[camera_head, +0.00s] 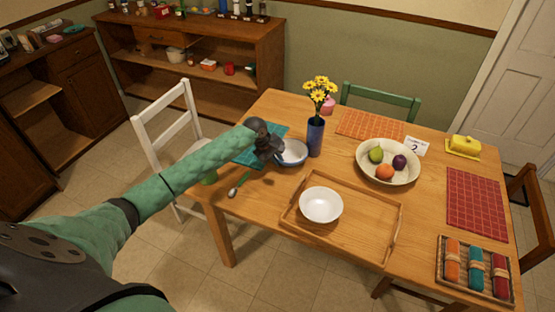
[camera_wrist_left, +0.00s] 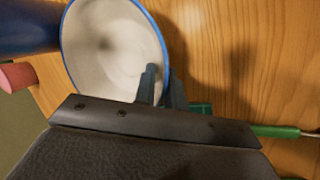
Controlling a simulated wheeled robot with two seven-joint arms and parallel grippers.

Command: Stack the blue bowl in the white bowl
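The blue bowl (camera_head: 293,153), blue outside with a pale inside, is at the table's left side, beside the vase. My left gripper (camera_head: 272,150) is at its left rim. In the left wrist view the blue bowl (camera_wrist_left: 110,45) shows its pale inside and blue rim. The narrowly spaced fingers of my left gripper (camera_wrist_left: 161,85) straddle that rim, one inside and one outside, and look shut on it. Whether the bowl is clear of the table I cannot tell. The white bowl (camera_head: 321,205) stands upright and empty on the wooden tray. My right gripper is not in view.
The wooden tray (camera_head: 362,240) has raised edges. A dark blue vase (camera_head: 316,138) of yellow flowers stands close to the blue bowl. A fruit bowl (camera_head: 408,176) is further right. A green-handled spoon (camera_head: 238,186) and a teal placemat (camera_head: 247,157) are near the left edge.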

